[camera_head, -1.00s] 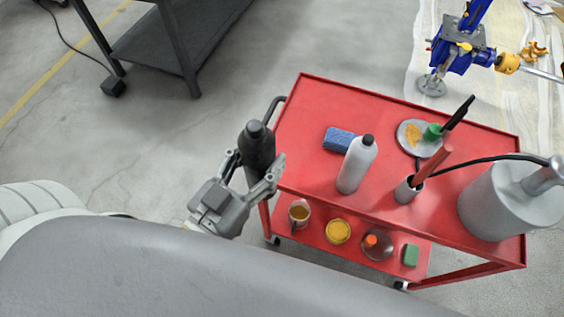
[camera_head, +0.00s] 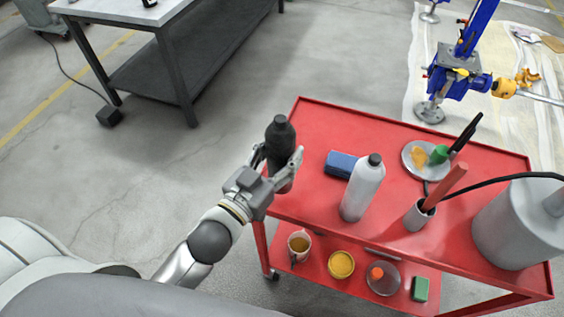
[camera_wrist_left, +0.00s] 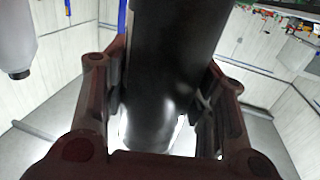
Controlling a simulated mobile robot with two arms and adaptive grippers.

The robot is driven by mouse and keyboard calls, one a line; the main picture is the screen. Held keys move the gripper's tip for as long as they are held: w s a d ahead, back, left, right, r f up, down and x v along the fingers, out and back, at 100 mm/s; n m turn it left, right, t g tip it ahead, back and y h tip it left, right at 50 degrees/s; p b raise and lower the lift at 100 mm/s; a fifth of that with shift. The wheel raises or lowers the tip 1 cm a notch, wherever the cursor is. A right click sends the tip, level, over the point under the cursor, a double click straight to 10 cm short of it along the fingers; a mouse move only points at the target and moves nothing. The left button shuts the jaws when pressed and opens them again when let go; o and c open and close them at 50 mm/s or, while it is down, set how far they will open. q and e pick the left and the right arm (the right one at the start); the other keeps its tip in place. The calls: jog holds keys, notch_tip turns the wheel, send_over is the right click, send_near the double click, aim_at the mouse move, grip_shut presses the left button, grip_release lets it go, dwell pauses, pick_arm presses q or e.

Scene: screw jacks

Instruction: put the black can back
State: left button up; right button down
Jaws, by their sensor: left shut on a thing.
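The black can (camera_head: 281,143) is upright in my left gripper (camera_head: 277,168), at the left edge of the red cart's top. The gripper's fingers are shut around its sides. In the left wrist view the black can (camera_wrist_left: 165,70) fills the space between the two fingers (camera_wrist_left: 165,105). The can's lower end is partly hidden by the fingers in the head view, so I cannot tell if it touches the cart top (camera_head: 313,205). My right gripper is not in view.
A grey bottle (camera_head: 362,190) stands right of the can, with a blue sponge (camera_head: 341,164) behind. A plate (camera_head: 416,160), a cup (camera_head: 420,217) and a large grey canister (camera_head: 515,230) are further right. The lower shelf holds a mug (camera_head: 300,247) and jars.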

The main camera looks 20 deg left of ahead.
aim_at(282, 163)
pick_arm(q)
jog(key=shift+w+f, duration=0.35)
jog(key=shift+f, duration=0.05)
notch_tip(282, 163, down, 3)
jog(key=shift+w+f, duration=0.15)
jog(key=shift+f, duration=0.25)
jog(key=o, duration=1.3)
jog(key=shift+r, duration=0.2)
